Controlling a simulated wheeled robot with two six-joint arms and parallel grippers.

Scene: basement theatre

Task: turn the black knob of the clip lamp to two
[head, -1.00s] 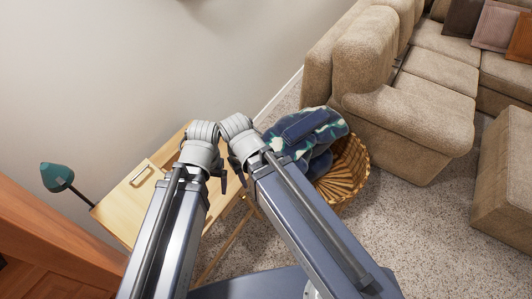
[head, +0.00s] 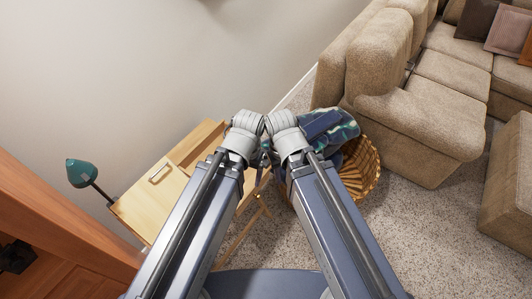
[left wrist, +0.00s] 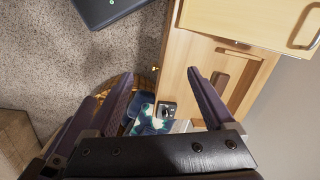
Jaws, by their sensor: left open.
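The clip lamp, a green shade (head: 82,172) on a dark stem, leans at the left end of the pale wooden table (head: 150,213). In the left wrist view a small black-and-silver piece with a round knob (left wrist: 168,109) sits at the table's edge, between my left gripper's fingers in the picture; I cannot tell whether it belongs to the lamp. My left gripper (left wrist: 160,75) is open, with nothing between its fingers. In the head view its fingers are mostly hidden by its wrist. My right wrist (head: 287,135) is beside the left one; its jaws are hidden.
The table has a panel with a metal handle (head: 159,172). A wicker basket (head: 362,172) with blue patterned cloth (head: 335,128) stands at the table's right. A beige sofa (head: 420,120) fills the upper right. Reddish wood (head: 60,225) blocks the lower left. Carpet lies open at lower right.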

